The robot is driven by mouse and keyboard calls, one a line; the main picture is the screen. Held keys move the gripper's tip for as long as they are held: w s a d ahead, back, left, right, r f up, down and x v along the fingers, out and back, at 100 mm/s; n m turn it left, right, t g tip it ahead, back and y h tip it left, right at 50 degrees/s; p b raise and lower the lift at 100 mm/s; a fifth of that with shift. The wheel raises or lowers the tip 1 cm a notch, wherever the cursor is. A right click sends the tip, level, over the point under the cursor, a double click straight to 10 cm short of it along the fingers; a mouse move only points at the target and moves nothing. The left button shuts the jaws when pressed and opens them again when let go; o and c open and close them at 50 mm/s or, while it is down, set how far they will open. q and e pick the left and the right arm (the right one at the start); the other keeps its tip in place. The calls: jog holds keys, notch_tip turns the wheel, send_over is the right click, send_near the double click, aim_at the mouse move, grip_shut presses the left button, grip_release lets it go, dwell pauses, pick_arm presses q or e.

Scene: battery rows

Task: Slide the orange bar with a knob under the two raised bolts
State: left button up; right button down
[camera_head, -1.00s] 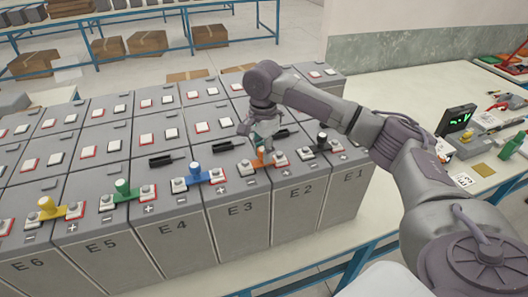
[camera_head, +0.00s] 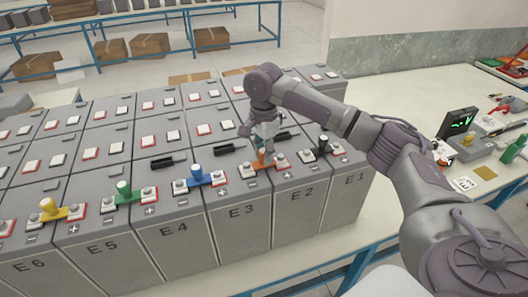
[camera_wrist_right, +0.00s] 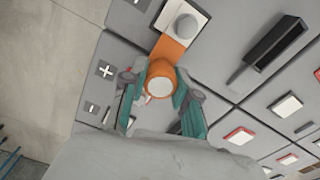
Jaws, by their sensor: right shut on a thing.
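The other end is hidden by the gripper. My left gripper is not in view.
A blue bar (camera_head: 199,178), a green bar (camera_head: 125,193), a yellow bar (camera_head: 52,211) and a black bar (camera_head: 323,146) sit between bolts on neighbouring blocks. Black handles (camera_head: 168,161) stand behind the row. The table (camera_head: 410,150) right of the blocks has free room.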

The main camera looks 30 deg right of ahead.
jog(key=c, duration=0.8)
grip_release()
notch_tip(320, 180, up, 12)
jog(key=shift+f, duration=0.1)
